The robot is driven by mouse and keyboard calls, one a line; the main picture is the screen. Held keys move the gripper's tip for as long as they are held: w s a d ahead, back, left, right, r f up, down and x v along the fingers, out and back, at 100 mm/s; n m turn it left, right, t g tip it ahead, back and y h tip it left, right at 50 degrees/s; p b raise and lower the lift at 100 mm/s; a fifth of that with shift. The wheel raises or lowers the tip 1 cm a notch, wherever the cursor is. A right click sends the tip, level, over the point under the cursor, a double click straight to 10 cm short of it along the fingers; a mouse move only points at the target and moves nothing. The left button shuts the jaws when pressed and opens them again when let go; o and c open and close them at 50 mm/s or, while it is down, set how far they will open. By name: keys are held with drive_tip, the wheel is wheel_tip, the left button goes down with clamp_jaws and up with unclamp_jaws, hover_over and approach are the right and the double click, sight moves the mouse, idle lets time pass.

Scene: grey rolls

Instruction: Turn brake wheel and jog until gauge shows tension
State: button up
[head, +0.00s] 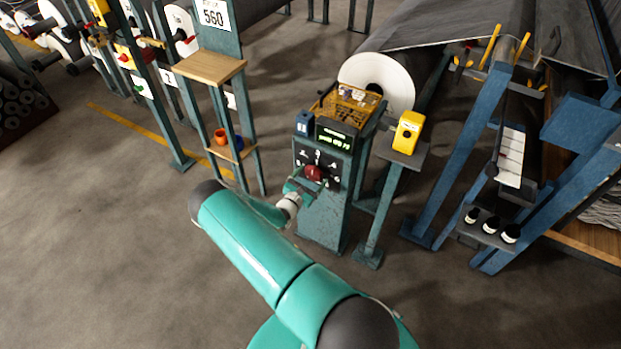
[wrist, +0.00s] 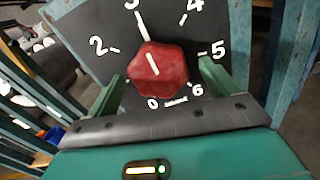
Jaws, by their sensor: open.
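The red brake wheel (wrist: 165,72) is a faceted knob on a black dial plate (wrist: 190,25) numbered in white. Its white mark points roughly toward the 3. In the head view the wheel (head: 314,173) sits on the front of a blue-green pedestal. My gripper (wrist: 162,84) is open, one green finger on each side of the wheel; I cannot tell whether they touch it. My gripper also shows in the head view (head: 302,188). A display with green lit characters (head: 334,138), perhaps the gauge, tops the pedestal; its reading is too small. A yellow box with a dark button (head: 408,132) stands right.
A white-faced roll (head: 378,82) is behind the pedestal. A post with a wooden shelf (head: 210,67) stands left, with orange and blue cups lower down. Blue frame beams (head: 465,150) and a small shelf of black-and-white knobs (head: 492,232) are right. Floor in front is clear.

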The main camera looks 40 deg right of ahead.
drive_tip(key=c, duration=1)
drive_tip(key=shift+n, duration=3.2)
drive_tip(key=o, duration=1)
drive_tip(key=shift+a, duration=0.1)
